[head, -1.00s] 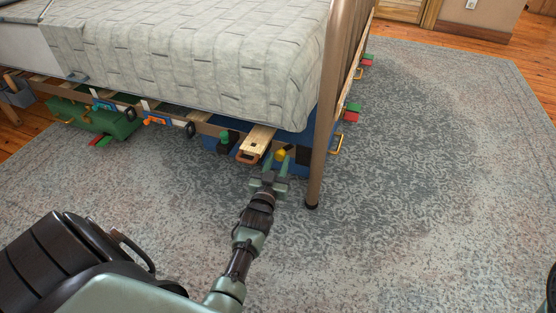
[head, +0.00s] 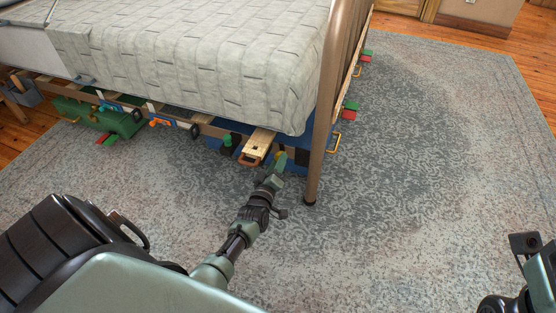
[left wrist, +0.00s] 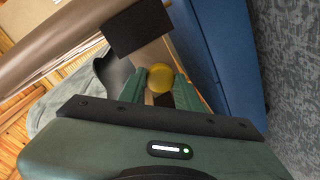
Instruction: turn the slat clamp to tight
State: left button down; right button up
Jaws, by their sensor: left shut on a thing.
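The slat clamp under the bed's near corner has a yellow knob (left wrist: 160,77), seen between my fingers in the left wrist view. Beside it are a dark block (left wrist: 137,30) and a dark curved part. My left gripper (head: 279,163) is shut on the yellow knob, low by the bed's corner post; in the head view its rolled fingers mostly hide the knob. The clamp's pointer or marks cannot be made out.
The brown bed post (head: 318,150) stands just right of my left gripper. A wooden slat end (head: 260,142) with a handle is just left of it. A blue bin (left wrist: 222,50) lies close beside the knob. Open rug (head: 400,190) lies to the right.

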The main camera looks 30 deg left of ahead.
pick_arm(q)
jog(key=n+h, duration=0.1)
jog(key=n, duration=0.5)
dwell(0.3)
dwell(0.4)
jog(key=c, duration=1.3)
grip_release()
jog(key=shift+o, duration=0.2)
